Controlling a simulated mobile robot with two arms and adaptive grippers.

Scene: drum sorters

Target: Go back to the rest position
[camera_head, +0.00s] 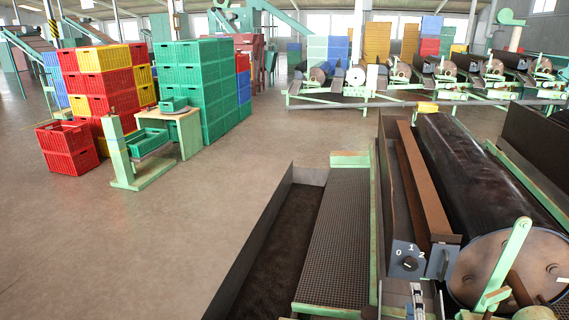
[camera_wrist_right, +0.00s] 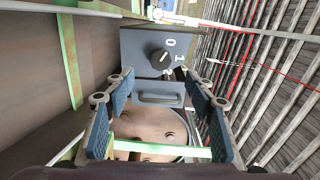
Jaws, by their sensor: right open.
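My right gripper (camera_head: 418,298) is at the bottom edge of the head view, just in front of the drum machine's control panel. In the right wrist view my right gripper (camera_wrist_right: 158,95) is open, with its blue-padded fingers apart and nothing between them. Beyond the fingers is the grey panel (camera_wrist_right: 135,45) with a black knob (camera_wrist_right: 163,58) and numbers beside it. A grey handle (camera_wrist_right: 160,98) lies below the knob, apart from the fingers as far as I can tell. The panel in the head view (camera_head: 400,246) shows 0, 1 and 2. My left gripper is not in view.
A large dark drum (camera_head: 470,170) with a round end plate (camera_head: 505,262) and green lever (camera_head: 507,262) stands close at right. A mesh conveyor (camera_head: 340,235) lies left of the panel. Stacked crates (camera_head: 190,75) stand further back. The floor (camera_head: 130,240) at left is clear.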

